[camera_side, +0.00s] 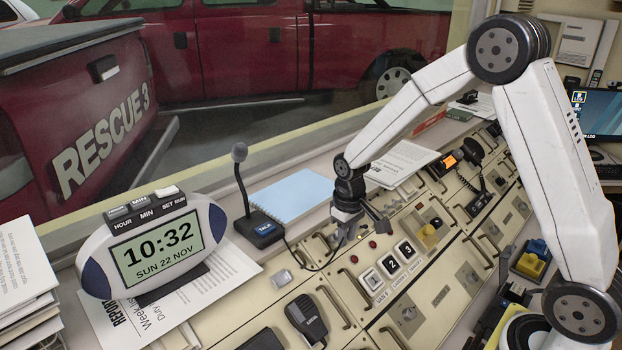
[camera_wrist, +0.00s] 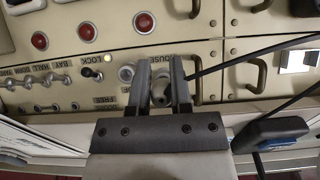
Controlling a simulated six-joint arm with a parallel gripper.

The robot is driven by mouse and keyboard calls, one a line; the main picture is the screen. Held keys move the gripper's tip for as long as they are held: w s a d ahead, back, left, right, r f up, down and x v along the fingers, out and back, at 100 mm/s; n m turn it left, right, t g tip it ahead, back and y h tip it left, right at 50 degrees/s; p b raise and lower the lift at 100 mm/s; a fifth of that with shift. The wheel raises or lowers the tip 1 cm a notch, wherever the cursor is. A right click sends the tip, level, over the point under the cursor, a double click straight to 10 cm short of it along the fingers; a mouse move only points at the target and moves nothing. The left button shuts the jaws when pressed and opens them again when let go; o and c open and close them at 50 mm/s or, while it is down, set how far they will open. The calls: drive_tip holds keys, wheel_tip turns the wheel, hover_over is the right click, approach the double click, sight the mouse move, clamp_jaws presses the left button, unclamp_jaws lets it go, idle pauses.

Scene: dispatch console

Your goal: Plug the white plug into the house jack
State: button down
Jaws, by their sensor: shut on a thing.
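My gripper (camera_wrist: 161,80) is shut on the white plug (camera_wrist: 160,93), which shows as a pale rounded body between the two dark fingers in the wrist view. In the side view my gripper (camera_side: 360,222) is low over the console, behind the numbered buttons. The house jack is mostly hidden by the fingers; part of its label (camera_wrist: 157,57), "OUSE", shows just above the plug. I cannot tell whether the plug's tip is in the jack. A round metal fitting (camera_wrist: 127,73) is just left of the left finger.
A desk microphone (camera_side: 258,229) stands left of my gripper, and a black cable (camera_side: 311,268) runs nearby. Toggle switches (camera_wrist: 32,82), a lock switch (camera_wrist: 92,73) and red lamps or buttons (camera_wrist: 145,22) are close by. Raised console handles (camera_side: 334,307) and a clock (camera_side: 150,245) stand further off.

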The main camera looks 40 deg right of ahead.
drive_tip(key=shift+w+f, duration=0.35)
drive_tip(key=shift+f, duration=0.3)
idle(1.9)
drive_tip(key=shift+c, duration=2.2)
unclamp_jaws()
drive_tip(key=shift+r, duration=3.95)
drive_tip(key=shift+s, duration=0.15)
drive_tip(key=s+a+f+t, duration=0.1)
drive_tip(key=s, duration=0.6)
drive_tip(key=s+a+f+t, duration=0.1)
drive_tip(key=s+a, duration=0.1)
drive_tip(key=s, duration=0.5)
drive_tip(key=shift+a+f+t, duration=0.15)
drive_tip(key=shift+f+t, duration=0.15)
drive_tip(key=shift+f, duration=0.1)
